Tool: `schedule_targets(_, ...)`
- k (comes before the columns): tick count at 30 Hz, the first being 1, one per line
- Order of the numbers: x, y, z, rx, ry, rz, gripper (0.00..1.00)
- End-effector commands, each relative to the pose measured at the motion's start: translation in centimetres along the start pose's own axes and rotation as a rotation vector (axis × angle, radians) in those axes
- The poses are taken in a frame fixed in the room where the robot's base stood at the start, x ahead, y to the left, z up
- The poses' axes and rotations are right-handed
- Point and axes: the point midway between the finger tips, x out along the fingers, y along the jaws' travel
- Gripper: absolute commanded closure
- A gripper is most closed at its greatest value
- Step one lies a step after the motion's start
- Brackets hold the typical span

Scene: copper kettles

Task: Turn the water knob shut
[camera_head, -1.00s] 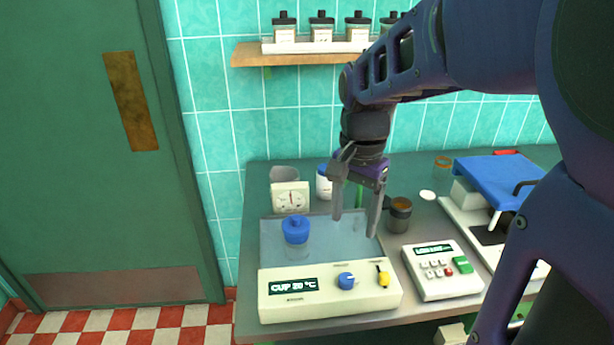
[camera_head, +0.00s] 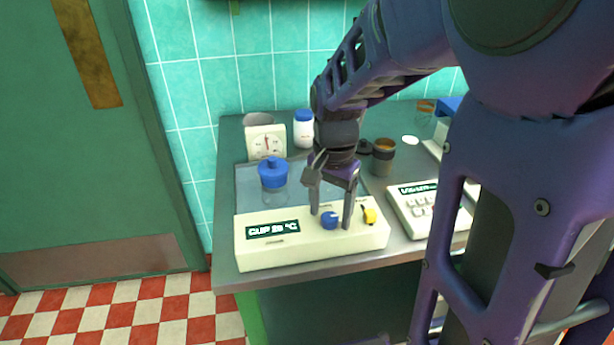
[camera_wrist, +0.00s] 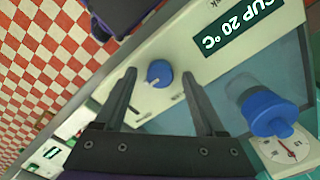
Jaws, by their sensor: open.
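The blue knob (camera_head: 329,220) is on the front panel of a cream water unit (camera_head: 290,252), right of its "CUP 20 °C" display (camera_head: 272,230). Whether a finger touches the knob cannot be told.
A blue-lidded container (camera_head: 272,173) stands in the unit's clear basin behind the panel. A dial gauge (camera_head: 266,142), white jar (camera_head: 303,130) and dark cup (camera_head: 383,157) stand behind. A keypad device (camera_head: 418,207) is at the right.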

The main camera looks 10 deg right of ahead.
Motion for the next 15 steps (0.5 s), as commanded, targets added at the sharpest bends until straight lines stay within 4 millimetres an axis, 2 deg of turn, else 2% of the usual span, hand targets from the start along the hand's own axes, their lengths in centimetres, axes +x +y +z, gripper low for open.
schedule_targets(11,0.44,0.0,0.0,0.0,0.0,0.0,0.28)
schedule_targets(15,0.44,0.0,-0.01,0.0,0.0,0.0,0.5)
